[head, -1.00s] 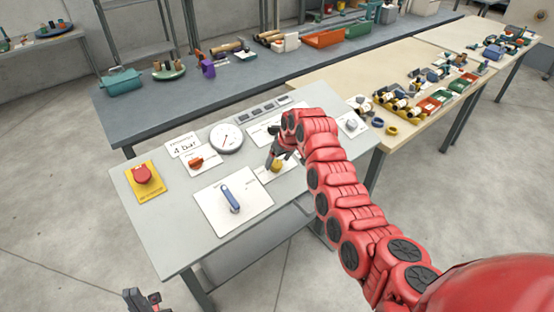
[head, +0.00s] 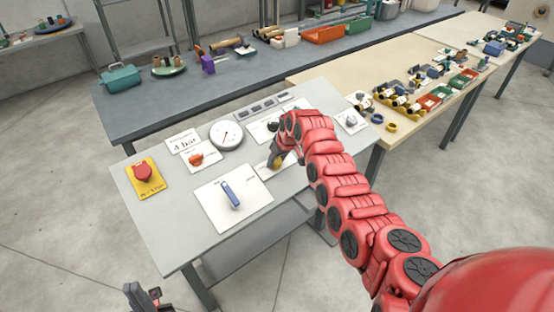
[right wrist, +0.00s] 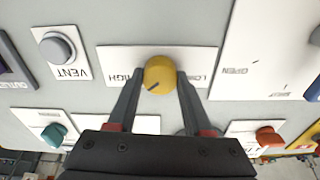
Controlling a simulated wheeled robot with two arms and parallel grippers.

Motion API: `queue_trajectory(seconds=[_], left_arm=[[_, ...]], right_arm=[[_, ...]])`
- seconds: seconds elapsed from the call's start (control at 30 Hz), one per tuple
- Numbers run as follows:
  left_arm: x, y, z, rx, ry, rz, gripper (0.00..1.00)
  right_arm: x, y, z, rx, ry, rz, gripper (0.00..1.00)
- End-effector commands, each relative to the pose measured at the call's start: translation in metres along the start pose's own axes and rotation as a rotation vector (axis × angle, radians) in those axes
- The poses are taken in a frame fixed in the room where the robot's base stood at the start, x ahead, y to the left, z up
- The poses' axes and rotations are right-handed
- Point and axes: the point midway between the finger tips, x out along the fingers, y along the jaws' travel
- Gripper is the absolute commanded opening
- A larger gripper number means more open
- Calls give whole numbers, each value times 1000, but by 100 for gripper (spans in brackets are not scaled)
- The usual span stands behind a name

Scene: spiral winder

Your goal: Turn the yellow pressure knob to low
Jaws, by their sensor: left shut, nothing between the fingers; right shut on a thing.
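The yellow knob (right wrist: 160,72) sits on a white plate (right wrist: 200,62) with HIGH on its left and LOW on its right, upside down in the right wrist view. Its dark mark points to the lower left, on the HIGH side. My right gripper (right wrist: 160,80) is shut on the knob, one finger on each side. In the head view the knob (head: 290,160) is mostly hidden by my right gripper (head: 274,160). My left gripper (head: 146,296) is shut and empty, low at the left, in front of the panel.
The grey panel also bears a blue lever (head: 230,195), a red button (head: 143,172), an orange knob (head: 196,158), a round gauge (head: 226,135) and a grey VENT knob (head: 351,120). A sign reads 4 bar. Benches with parts stand behind and to the right.

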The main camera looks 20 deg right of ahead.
Motion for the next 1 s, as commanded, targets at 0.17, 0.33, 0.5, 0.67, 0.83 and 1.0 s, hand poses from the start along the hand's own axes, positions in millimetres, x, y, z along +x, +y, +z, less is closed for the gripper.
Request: queue_trajectory(seconds=[0.17,0.33,0.5,0.67,0.83,1.0], left_arm=[[0,0,0,0,0,0,0],[-4,0,1,0,0,0,0],[-18,1,3,0,0,0,0],[-41,2,7,0,0,0,0],[-72,4,12,0,0,0,0],[-103,5,17,0,0,0,0]], right_arm=[[0,0,0,0,0,1,0],[1,0,0,-13,0,0,0],[4,0,2,-66,-1,-6,0],[7,1,3,-166,1,-12,0],[8,1,2,-316,5,-20,0],[8,0,2,-478,3,-35,0]])
